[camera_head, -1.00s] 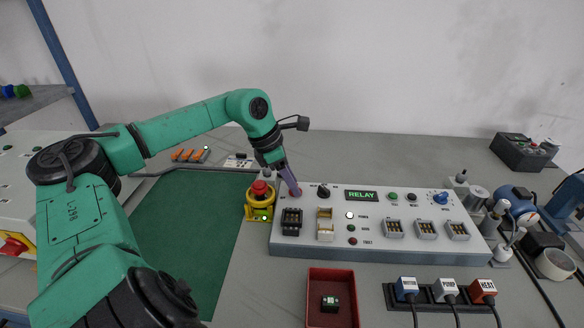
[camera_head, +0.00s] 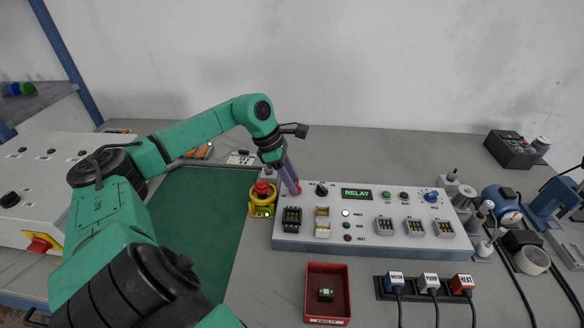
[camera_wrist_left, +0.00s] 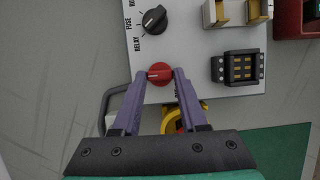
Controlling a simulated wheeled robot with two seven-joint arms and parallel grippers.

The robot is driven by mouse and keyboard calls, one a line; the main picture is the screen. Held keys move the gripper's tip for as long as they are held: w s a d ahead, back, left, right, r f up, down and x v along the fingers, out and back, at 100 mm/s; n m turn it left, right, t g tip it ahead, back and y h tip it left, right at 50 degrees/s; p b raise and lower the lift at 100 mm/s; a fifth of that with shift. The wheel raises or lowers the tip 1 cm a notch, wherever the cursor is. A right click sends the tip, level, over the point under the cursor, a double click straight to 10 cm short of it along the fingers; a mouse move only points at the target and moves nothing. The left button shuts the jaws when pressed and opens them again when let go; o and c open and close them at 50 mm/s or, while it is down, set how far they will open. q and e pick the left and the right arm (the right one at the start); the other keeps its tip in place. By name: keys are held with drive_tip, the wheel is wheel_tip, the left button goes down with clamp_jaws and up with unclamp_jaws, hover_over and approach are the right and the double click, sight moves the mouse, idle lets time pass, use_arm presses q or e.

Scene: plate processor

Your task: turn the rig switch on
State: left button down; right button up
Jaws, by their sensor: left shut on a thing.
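The rig panel (camera_head: 375,243) is a grey box with a row of controls. Its red rotary knob (camera_wrist_left: 159,73) is at the panel's corner in the left wrist view, with a pale pointer mark. My left gripper (camera_head: 293,189) reaches down to the panel's back left corner. In the wrist view the purple fingers of my left gripper (camera_wrist_left: 160,75) are shut on the red knob, one on each side. In the head view the fingers hide most of the knob. The RELAY display (camera_head: 357,193) is lit green, and a white lamp (camera_head: 346,212) glows. My right gripper is not in view.
A black selector knob (camera_wrist_left: 154,19) is beside the red knob. A yellow-collared red emergency button (camera_head: 262,189) stands close left of the panel. A red tray (camera_head: 313,281) holds a small relay. Several labelled plugs (camera_head: 429,281) lie in front. The green mat (camera_head: 205,225) is clear.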

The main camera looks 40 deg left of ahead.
use_arm(q)
drive_tip(key=shift+c, duration=2.2)
unclamp_jaws()
drive_tip(key=b+v, duration=0.2)
drive_tip(key=v, duration=0.3)
drive_tip(key=shift+a+r, duration=0.25)
drive_tip(key=shift+a, duration=0.05)
drive_tip(key=v, duration=0.9)
drive_tip(key=shift+d, duration=0.3)
drive_tip(key=shift+r, duration=0.1)
